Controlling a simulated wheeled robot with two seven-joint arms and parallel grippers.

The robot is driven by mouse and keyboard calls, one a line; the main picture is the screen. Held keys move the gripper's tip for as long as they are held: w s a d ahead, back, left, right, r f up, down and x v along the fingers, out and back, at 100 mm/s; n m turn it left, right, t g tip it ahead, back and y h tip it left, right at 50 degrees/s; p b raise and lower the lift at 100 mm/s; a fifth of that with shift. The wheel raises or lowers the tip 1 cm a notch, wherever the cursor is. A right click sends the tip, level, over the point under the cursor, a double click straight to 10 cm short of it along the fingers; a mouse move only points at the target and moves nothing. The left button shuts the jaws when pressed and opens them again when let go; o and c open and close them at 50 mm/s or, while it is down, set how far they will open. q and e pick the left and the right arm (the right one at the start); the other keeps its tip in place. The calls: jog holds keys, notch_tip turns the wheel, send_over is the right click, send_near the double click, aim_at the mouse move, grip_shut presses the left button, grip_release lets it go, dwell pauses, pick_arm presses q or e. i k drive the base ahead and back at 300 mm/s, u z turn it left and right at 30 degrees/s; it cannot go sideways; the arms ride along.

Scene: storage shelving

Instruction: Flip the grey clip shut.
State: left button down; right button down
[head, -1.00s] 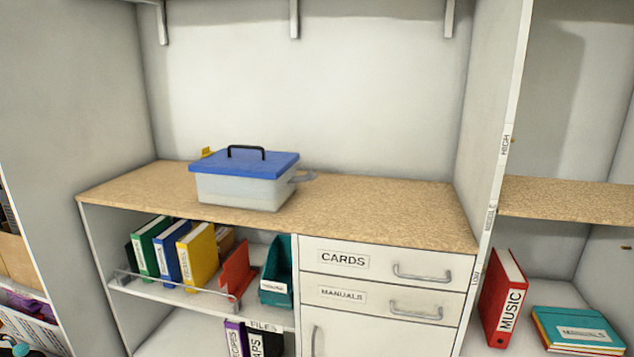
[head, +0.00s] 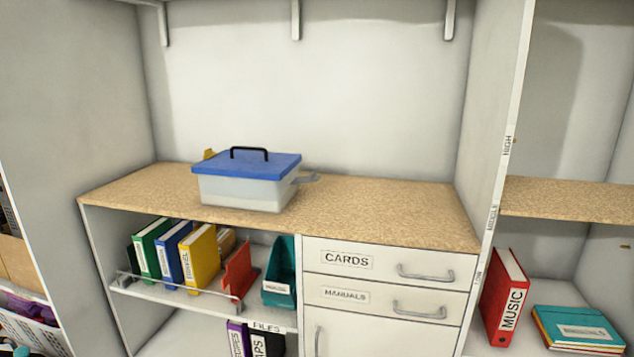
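The grey clip (head: 307,178) sticks out from the right side of a translucent box (head: 240,193) with a blue lid (head: 246,164) and a black handle (head: 249,150). The clip stands out sideways from the box wall, away from the lid. A yellow piece (head: 209,154) shows at the box's back left; most of it is hidden behind the lid. The box rests on the brown worktop, left of its middle. Neither of my grippers is in view.
The worktop (head: 385,205) is clear right of the box. A divider wall (head: 497,150) stands at its right end. Below are a shelf of coloured binders (head: 199,258) and drawers labelled CARDS (head: 385,267) and MANUALS (head: 385,299). A red MUSIC binder (head: 506,297) stands at right.

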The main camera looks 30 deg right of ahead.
aim_at(312, 177)
jog(key=i, duration=0.9)
jog(key=z, duration=0.8)
